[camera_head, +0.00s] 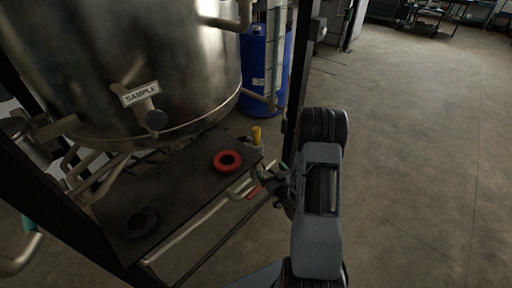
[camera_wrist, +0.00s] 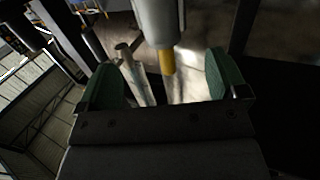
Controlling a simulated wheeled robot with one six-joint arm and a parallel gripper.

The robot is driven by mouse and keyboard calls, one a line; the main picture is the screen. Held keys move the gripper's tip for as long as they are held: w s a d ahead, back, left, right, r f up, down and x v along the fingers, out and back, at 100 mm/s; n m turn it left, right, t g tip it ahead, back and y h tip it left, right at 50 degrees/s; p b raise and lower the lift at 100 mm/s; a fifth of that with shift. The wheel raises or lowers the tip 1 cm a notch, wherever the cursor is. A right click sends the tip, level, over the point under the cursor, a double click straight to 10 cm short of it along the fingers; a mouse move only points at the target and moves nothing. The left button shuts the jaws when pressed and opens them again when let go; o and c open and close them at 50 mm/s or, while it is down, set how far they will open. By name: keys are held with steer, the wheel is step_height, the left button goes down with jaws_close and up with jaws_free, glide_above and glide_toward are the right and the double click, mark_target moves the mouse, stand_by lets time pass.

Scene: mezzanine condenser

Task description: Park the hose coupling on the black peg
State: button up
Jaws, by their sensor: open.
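A pale grey fitting with a yellow end, which looks like the hose coupling (camera_head: 257,137), stands at the right end of the dark shelf in the head view. In the wrist view the coupling (camera_wrist: 166,60) shows beyond and between the fingers, apart from both. My gripper (camera_head: 264,178) is open and empty, just below and right of the coupling. Its two green finger pads show wide apart in the wrist view (camera_wrist: 160,80). A black round holder (camera_head: 140,223) lies at the shelf's near left; whether a peg rises from it is too dark to tell.
A red ring with a dark centre (camera_head: 227,161) sits on the dark shelf (camera_head: 185,190) near the coupling. The steel tank marked SAMPLE (camera_head: 140,70) rises behind. Pipes run under the shelf's front edge. A dark post (camera_head: 299,75) and blue drum (camera_head: 264,70) stand beyond. Open floor lies right.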

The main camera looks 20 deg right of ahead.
mark_target(256, 148)
steer(key=shift+t, duration=0.3)
steer(key=w+p, duration=0.1)
steer(key=w, duration=1.2)
steer(key=shift+w+a+r, duration=0.1)
steer(key=shift+w+a, duration=0.05)
steer(key=shift+w, duration=0.05)
steer(key=c, duration=1.2)
steer(key=shift+r, duration=0.1)
steer(key=shift+c, duration=0.3)
